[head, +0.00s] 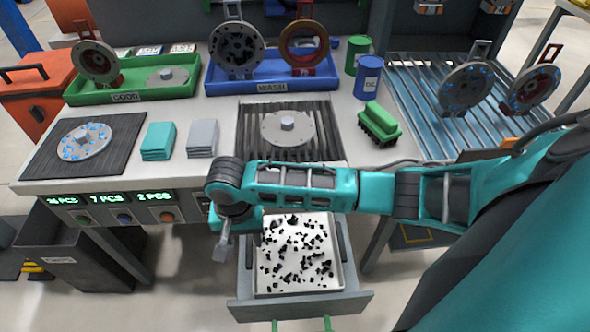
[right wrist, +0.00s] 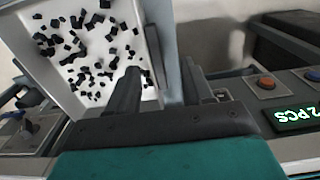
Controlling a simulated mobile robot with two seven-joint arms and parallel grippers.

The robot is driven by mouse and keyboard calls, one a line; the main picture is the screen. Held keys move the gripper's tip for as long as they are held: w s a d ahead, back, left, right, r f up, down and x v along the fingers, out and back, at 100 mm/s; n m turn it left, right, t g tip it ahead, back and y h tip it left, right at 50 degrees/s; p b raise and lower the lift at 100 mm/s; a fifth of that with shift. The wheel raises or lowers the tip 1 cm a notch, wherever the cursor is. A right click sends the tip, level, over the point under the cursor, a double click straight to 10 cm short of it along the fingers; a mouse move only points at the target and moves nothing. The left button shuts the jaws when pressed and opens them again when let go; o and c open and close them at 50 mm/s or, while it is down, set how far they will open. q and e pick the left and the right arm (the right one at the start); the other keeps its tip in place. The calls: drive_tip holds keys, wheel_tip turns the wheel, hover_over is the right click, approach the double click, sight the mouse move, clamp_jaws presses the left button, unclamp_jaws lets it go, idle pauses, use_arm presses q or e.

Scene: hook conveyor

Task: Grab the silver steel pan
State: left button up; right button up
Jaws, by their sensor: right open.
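The silver steel pan (head: 297,292) sits in the pulled-out drawer under the bench, with many black chips on its pale floor. My right gripper (head: 222,250) is at the pan's left side in the head view, with its fingers pointing down. In the right wrist view the pan (right wrist: 75,18) fills the upper left. There my open right gripper (right wrist: 160,88) has one dark finger over the pan's inside and the other beyond its side wall. The wall appears to lie between the fingers; contact cannot be told. My left gripper is not in view.
The drawer front (head: 300,306) rims the pan's near side. A dark bin (head: 75,255) stands left below the bench. Above are a central grate (head: 250,140) with a disc, a green brush (head: 380,122), a green tray (head: 80,96) and a blue tray (head: 225,85).

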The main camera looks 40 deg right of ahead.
sight(250, 246)
drive_tip(key=shift+w+d+f+b, duration=0.15)
drive_tip(key=shift+f+b, duration=0.1)
drive_tip(key=shift+f, duration=0.65)
drive_tip(key=shift+s+d+f+b, duration=0.1)
drive_tip(key=shift+d+f+b, duration=0.15)
drive_tip(key=shift+f, duration=0.7)
drive_tip(key=shift+w+d+f+b, duration=0.1)
drive_tip(key=shift+f+b, duration=0.15)
drive_tip(key=shift+f, duration=0.65)
drive_tip(key=shift+c, duration=0.3)
clamp_jaws()
